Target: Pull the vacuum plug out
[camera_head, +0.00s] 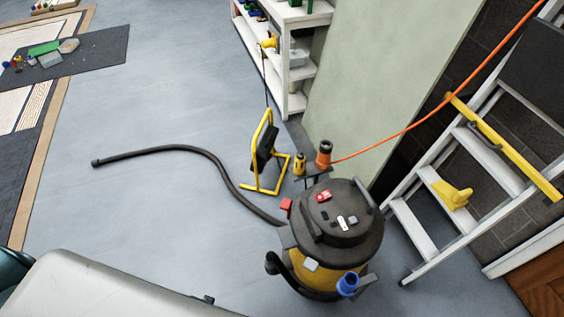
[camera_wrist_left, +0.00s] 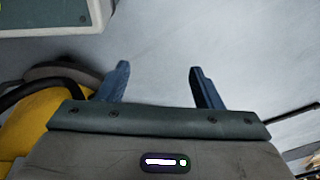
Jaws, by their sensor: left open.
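The vacuum (camera_head: 340,220) stands on the floor right of centre in the head view, with a black lid and a yellow body. An orange cable runs from the upper right to an orange-and-black connector (camera_head: 324,153) behind the lid. I cannot tell for sure whether this connector is the vacuum plug. A blue round fitting (camera_head: 347,284) is low on the vacuum's front. My left gripper (camera_wrist_left: 160,85) shows in the left wrist view, its two blue fingers apart with nothing between them. A yellow curved body with a black hose-like part (camera_wrist_left: 45,115) is left of it. My right gripper is not in view.
A black hose (camera_head: 190,149) lies on the floor to the left. A work light on a yellow frame (camera_head: 264,150) and a small yellow object (camera_head: 299,164) stand behind the vacuum. A stepladder (camera_head: 430,220) is close on the right.

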